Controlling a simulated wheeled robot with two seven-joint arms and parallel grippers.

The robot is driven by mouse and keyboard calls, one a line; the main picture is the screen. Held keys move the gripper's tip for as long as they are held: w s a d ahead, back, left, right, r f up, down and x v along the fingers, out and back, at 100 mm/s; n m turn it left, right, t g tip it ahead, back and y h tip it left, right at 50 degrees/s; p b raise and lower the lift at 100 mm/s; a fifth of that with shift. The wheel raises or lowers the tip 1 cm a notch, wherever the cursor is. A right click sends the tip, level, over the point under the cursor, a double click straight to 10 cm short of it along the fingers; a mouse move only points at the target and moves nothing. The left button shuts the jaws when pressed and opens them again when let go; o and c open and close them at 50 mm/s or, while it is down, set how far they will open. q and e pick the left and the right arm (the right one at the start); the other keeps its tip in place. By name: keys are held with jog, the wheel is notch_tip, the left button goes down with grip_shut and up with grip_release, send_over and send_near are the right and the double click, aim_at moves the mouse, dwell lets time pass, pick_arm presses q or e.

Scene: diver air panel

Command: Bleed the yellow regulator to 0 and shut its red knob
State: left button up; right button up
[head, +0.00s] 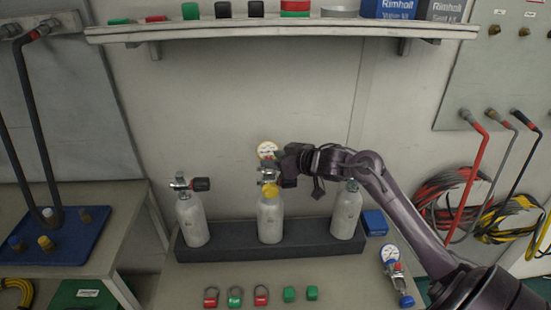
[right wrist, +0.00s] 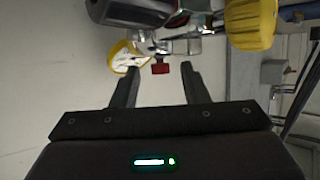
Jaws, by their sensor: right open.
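The yellow regulator (head: 269,190) sits on top of the middle white cylinder (head: 270,222). Its gauge (head: 267,149) shows above it. The gauge face is too small to read. In the right wrist view the yellow knob (right wrist: 250,25) is at top right and the yellow-rimmed gauge (right wrist: 123,58) at left. A small red knob (right wrist: 160,68) shows between and just beyond the fingertips of my right gripper (right wrist: 157,72). That gripper is open and empty, close to the regulator and apart from the red knob. My left gripper is not in view.
A dark rack (head: 228,247) holds the three cylinders. A left cylinder (head: 194,222) and a right cylinder (head: 346,212) stand either side. Several padlocks and green blocks (head: 289,294) lie in front. Another regulator with a blue knob (head: 406,301) lies at right. A shelf (head: 270,32) runs above.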

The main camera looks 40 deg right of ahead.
jog(key=shift+w, duration=0.1)
grip_shut()
jog(key=shift+d+r+n+g+y+p, duration=0.1)
jog(key=shift+d+n+g+y+p, duration=0.1)
jog(key=shift+n+y+p, duration=0.25)
jog(key=shift+d+n+g+y+p, duration=0.1)
jog(key=shift+n+g+y+p, duration=0.1)
jog(key=shift+n+y, duration=0.3)
jog(key=n+y, duration=0.1)
jog(key=n+g+y+b, duration=0.1)
jog(key=n+y, duration=0.1)
jog(key=shift+w+d+g+y, duration=0.3)
jog(key=shift+g+y, duration=0.05)
jog(key=shift+g, duration=0.05)
jog(key=shift+w+d+n+g+y+b, duration=0.1)
jog(key=shift+w+n+g+y+b, duration=0.05)
jog(key=shift+n+g+y+b, duration=0.75)
jog(key=shift+w+d+n+g+y+b, duration=0.1)
jog(key=shift+n+g+y+b, duration=0.5)
jog(key=shift+n+b, duration=0.55)
jog(key=shift+g, duration=0.4)
jog(key=shift+a, duration=0.1)
